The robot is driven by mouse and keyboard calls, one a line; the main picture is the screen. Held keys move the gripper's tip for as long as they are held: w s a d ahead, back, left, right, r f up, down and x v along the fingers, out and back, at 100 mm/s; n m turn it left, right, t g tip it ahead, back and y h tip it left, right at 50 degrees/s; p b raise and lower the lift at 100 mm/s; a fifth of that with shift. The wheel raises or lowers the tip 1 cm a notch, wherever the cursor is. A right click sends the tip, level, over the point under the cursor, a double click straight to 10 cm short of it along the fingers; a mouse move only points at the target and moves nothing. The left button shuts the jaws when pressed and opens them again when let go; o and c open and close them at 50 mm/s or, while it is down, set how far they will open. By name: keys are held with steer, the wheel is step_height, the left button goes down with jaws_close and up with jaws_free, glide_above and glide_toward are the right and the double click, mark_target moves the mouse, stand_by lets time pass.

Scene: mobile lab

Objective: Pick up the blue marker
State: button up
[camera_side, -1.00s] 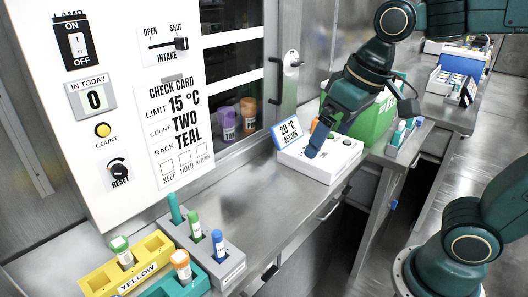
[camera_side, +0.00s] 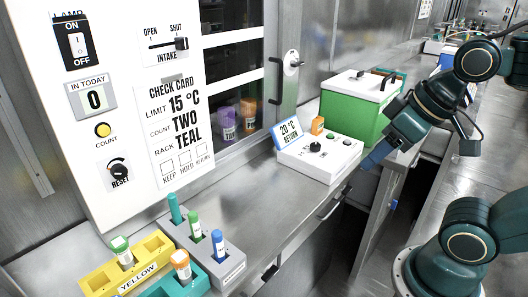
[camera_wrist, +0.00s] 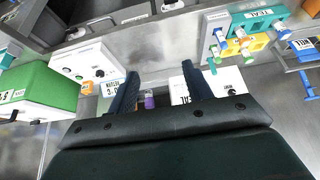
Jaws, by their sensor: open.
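The blue marker (camera_side: 218,245) stands upright in the grey rack (camera_side: 236,268) at the lower left of the side view. A green marker (camera_side: 194,225) and a teal marker (camera_side: 174,208) stand in the same rack. My gripper (camera_side: 372,162) is at the right, beside the green box and far from the rack. In the wrist view my gripper (camera_wrist: 160,70) shows two spread fingers with nothing between them.
A yellow rack (camera_side: 95,284) and a teal rack (camera_side: 198,283) hold capped vials beside the grey rack. A white control box (camera_side: 312,165) with a 20 °C sign (camera_side: 288,133) stands mid-counter. The green box (camera_side: 352,118) is behind it. Bare counter (camera_side: 255,203) lies between.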

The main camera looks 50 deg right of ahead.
stand_by(0.3)
steer(key=n+g, duration=0.6)
steer(key=n, duration=1.3)
glide_above(216, 231)
steer(key=f, duration=1.1)
steer(key=shift+s+d, duration=0.1)
steer(key=shift+d, duration=0.15)
steer(key=shift+a+f+n, duration=0.2)
steer(key=shift+a+n, duration=0.05)
steer(key=shift+n, duration=0.15)
steer(key=shift+f, duration=4.25)
